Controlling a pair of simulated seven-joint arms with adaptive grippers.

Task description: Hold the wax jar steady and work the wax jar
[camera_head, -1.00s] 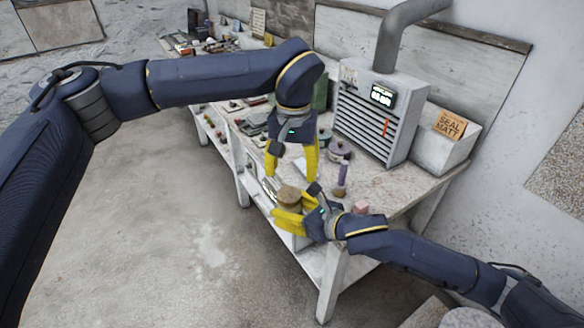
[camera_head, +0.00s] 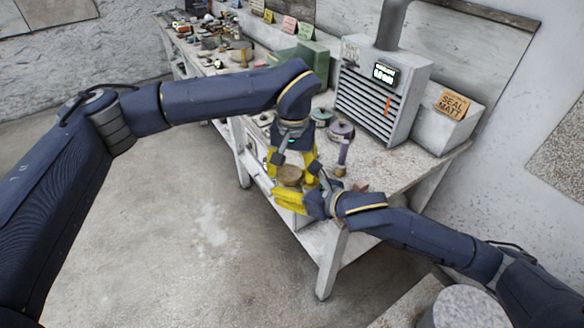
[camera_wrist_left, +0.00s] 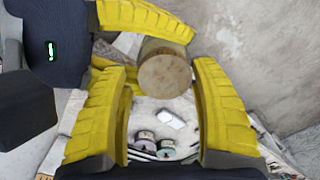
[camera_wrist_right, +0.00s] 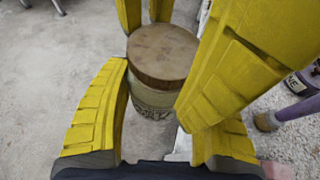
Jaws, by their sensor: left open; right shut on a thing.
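The wax jar (camera_head: 290,176) has a flat round brown lid and a paler body with dark lettering, seen in the right wrist view (camera_wrist_right: 155,97). It stands upright off the bench's front edge. My right gripper (camera_wrist_right: 150,92) is shut on the jar's body from the sides. My left gripper (camera_head: 292,166) is open, pointing down over the jar, its fingers on either side of the lid. In the left wrist view the lid (camera_wrist_left: 164,76) lies between my left fingertips, with a right finger behind it. I cannot tell whether the left fingers touch the lid.
The pale bench (camera_head: 385,185) carries a purple-handled tool (camera_head: 342,158), a round purple-grey container (camera_head: 341,130) and a pink block (camera_head: 360,186) close to my grippers. A grey vented heater (camera_head: 375,100) stands behind. Clutter fills the far bench end. The floor in front is clear.

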